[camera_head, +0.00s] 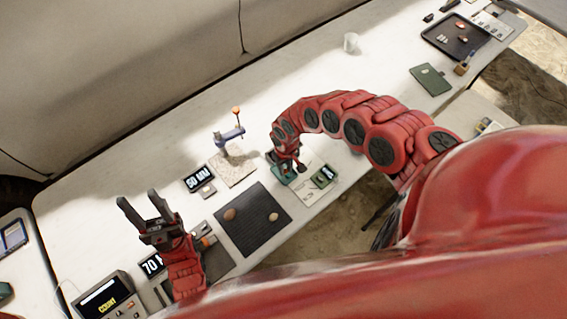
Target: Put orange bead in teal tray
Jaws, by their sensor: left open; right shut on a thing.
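A small teal tray (283,180) lies on the white table below my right gripper and is partly covered by it. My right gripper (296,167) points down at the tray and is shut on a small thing. That thing is too small and too covered to make out; no bead is clearly visible there. My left gripper (136,205) is open and empty, raised above the table at the left. An orange ball (236,110) tops a thin stem on a blue-grey stand (228,134). I cannot tell whether it is a loose bead.
A black mat (252,232) with a brown and a tan lump lies between my arms. A white card with a dark green display (324,177) lies beside the teal tray. The table's back middle is clear.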

